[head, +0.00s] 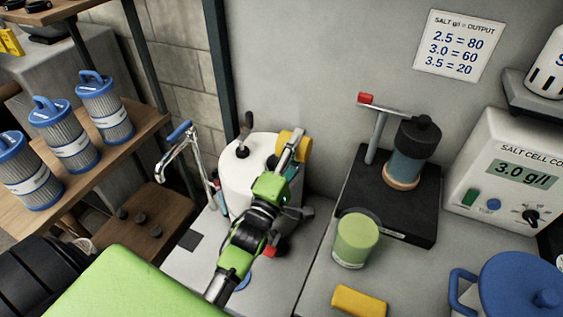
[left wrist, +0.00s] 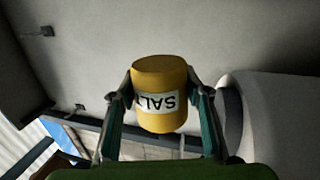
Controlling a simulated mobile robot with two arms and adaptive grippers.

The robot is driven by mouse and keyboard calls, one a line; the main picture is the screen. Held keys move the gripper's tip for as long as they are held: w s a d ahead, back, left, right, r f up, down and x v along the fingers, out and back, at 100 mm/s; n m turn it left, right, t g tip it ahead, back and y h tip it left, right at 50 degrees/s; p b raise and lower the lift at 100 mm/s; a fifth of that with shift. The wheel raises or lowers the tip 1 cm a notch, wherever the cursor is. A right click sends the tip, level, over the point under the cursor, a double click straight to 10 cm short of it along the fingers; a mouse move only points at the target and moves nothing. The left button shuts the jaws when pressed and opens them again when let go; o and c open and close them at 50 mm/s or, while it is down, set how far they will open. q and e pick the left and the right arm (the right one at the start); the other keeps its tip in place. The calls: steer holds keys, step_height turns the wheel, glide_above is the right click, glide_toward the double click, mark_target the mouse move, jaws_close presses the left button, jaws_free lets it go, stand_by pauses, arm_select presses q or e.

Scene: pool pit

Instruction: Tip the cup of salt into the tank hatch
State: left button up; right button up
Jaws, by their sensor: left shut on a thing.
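A yellow cup (left wrist: 161,92) with a white SALT label is held between the fingers of my left gripper (left wrist: 160,100) in the left wrist view; the lettering reads upside down there. In the head view, my left gripper (head: 290,152) and the cup (head: 302,147) are at the right side of the white tank's top. The white tank (head: 240,187) stands against the grey wall, with a dark round fitting and an upright dark lever (head: 246,127) on top. My arm hides part of the tank. I cannot tell the cup's exact tilt or its contents. My right gripper is not in view.
A black platform (head: 375,190) with a pump-like device, a green cup (head: 357,240) and a yellow block (head: 359,301) are to the right. A chrome frame (head: 190,155) is close left of the tank. Blue-topped filters (head: 66,135) stand on a wooden shelf.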

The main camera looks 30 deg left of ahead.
arm_select(q)
steer(key=shift+a+r+n+y+p, duration=0.25)
steer(key=shift+n+y+p, duration=0.15)
steer(key=shift+n, duration=0.5)
steer(key=shift+a+r+n+y+p, duration=0.3)
steer(key=shift+n+p, duration=0.15)
steer(key=shift+n, duration=0.45)
stand_by(2.0)
steer(key=shift+a+f+n, duration=0.1)
steer(key=shift+f+n, duration=0.2)
steer(key=shift+n, duration=0.2)
stand_by(0.6)
